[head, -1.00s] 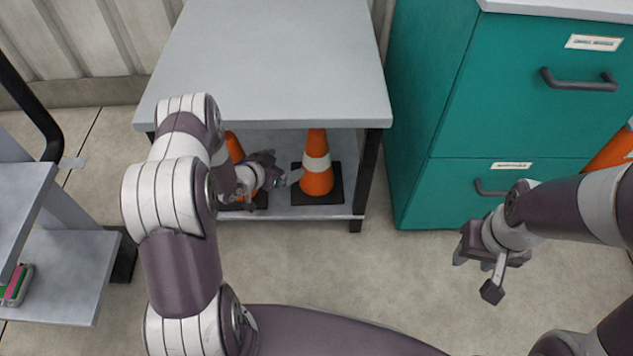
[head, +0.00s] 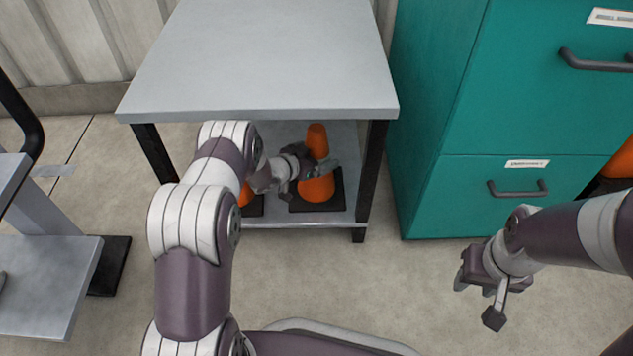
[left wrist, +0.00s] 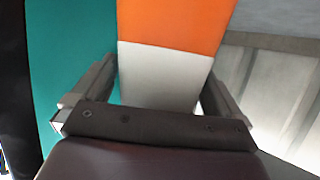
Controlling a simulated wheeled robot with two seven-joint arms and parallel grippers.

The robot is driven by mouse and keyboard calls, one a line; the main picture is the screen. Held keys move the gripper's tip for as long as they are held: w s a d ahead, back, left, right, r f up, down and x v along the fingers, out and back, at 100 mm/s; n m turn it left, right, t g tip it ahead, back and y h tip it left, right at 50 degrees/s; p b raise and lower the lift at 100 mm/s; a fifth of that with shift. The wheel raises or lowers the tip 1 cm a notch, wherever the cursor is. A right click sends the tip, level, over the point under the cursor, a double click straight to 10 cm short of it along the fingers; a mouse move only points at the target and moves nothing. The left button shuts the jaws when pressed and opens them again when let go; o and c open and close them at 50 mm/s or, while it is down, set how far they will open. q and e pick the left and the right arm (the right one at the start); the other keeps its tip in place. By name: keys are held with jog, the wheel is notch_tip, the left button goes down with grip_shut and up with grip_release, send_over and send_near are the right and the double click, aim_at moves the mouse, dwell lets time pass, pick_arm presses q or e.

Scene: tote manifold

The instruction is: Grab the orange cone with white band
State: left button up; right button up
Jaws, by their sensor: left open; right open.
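An orange cone with a white band (head: 317,188) stands upright on its black base on the lower shelf of the grey table. My left gripper (head: 318,165) is in front of its middle and hides the band in the head view. In the left wrist view the cone's white band (left wrist: 165,78) lies between the two open fingers of my left gripper (left wrist: 160,88), with orange above it. I cannot tell whether the fingers touch it. A second orange cone (head: 246,195) is mostly hidden behind my left arm. My right gripper (head: 483,295) is open and empty above the floor at right.
The grey tabletop (head: 265,60) overhangs the shelf (head: 285,221), with dark legs at its corners. A teal cabinet (head: 440,130) stands to the right. A grey cart (head: 60,285) is at left. The floor in front is clear.

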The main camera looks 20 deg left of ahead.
pick_arm(q)
jog(key=c, duration=1.6)
jog(key=shift+r, duration=0.15)
